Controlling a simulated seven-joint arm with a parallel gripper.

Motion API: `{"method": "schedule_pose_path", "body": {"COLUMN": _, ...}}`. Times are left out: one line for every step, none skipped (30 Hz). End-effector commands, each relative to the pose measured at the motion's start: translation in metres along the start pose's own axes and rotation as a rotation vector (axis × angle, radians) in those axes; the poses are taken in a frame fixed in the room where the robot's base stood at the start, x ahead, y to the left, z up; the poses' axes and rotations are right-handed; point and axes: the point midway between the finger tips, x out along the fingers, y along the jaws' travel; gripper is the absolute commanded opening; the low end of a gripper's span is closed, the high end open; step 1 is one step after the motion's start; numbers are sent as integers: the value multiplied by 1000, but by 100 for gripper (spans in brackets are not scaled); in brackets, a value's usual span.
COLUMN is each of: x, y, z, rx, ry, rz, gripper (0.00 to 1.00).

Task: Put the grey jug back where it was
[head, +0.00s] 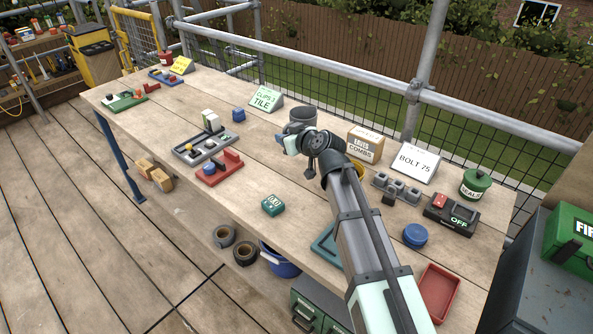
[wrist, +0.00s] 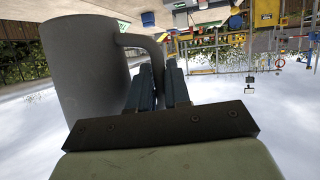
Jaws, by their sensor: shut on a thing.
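The grey jug (head: 303,114) is partly hidden behind my arm's end, around the middle of the bench in the head view. In the wrist view the grey jug (wrist: 82,75) fills the left side, with its handle (wrist: 150,45) reaching to my fingers. My gripper (wrist: 162,85) is shut on the handle. In the head view my gripper (head: 288,146) shows beside the jug, mostly hidden by the wrist. I cannot tell whether the jug's base touches the bench.
Bare wood lies left of my arm.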

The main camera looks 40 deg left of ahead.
Motion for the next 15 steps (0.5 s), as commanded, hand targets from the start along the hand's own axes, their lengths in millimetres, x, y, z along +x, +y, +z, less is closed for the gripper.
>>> {"method": "schedule_pose_path", "body": {"x": 8, "y": 2, "z": -4, "rx": -5, "ry": 1, "rz": -12, "gripper": 0}}
{"method": "schedule_pose_path", "body": {"x": 11, "y": 2, "z": -4, "rx": -7, "ry": 1, "rz": -20, "gripper": 0}}
{"method": "schedule_pose_path", "body": {"x": 14, "y": 1, "z": -4, "rx": -12, "ry": 1, "rz": -30, "gripper": 0}}
{"method": "schedule_pose_path", "body": {"x": 16, "y": 1, "z": -4, "rx": -14, "ry": 2, "rz": -36, "gripper": 0}}
{"method": "schedule_pose_path", "body": {"x": 16, "y": -2, "z": -2, "rx": -18, "ry": 2, "rz": -46, "gripper": 0}}
{"method": "schedule_pose_path", "body": {"x": 16, "y": -3, "z": -1, "rx": -23, "ry": 2, "rz": -56, "gripper": 0}}
{"method": "schedule_pose_path", "body": {"x": 17, "y": -4, "z": -1, "rx": -25, "ry": 3, "rz": -62, "gripper": 0}}
{"method": "schedule_pose_path", "body": {"x": 16, "y": -6, "z": 0, "rx": -28, "ry": 4, "rz": -68, "gripper": 0}}
{"method": "schedule_pose_path", "body": {"x": 16, "y": -8, "z": 2, "rx": -31, "ry": 4, "rz": -75, "gripper": 0}}
{"method": "schedule_pose_path", "body": {"x": 16, "y": -8, "z": 3, "rx": -33, "ry": 4, "rz": -79, "gripper": 0}}
{"method": "schedule_pose_path", "body": {"x": 16, "y": -9, "z": 5, "rx": -34, "ry": 4, "rz": -82, "gripper": 0}}
{"method": "schedule_pose_path", "body": {"x": 17, "y": -10, "z": 8, "rx": -36, "ry": 4, "rz": -87, "gripper": 0}}
{"method": "schedule_pose_path", "body": {"x": 19, "y": -10, "z": 12, "rx": -36, "ry": 4, "rz": -88, "gripper": 0}}
{"method": "schedule_pose_path", "body": {"x": 20, "y": -11, "z": 16, "rx": -36, "ry": 3, "rz": -89, "gripper": 0}}
{"method": "schedule_pose_path", "body": {"x": 22, "y": -11, "z": 22, "rx": -37, "ry": 2, "rz": -90, "gripper": 0}}
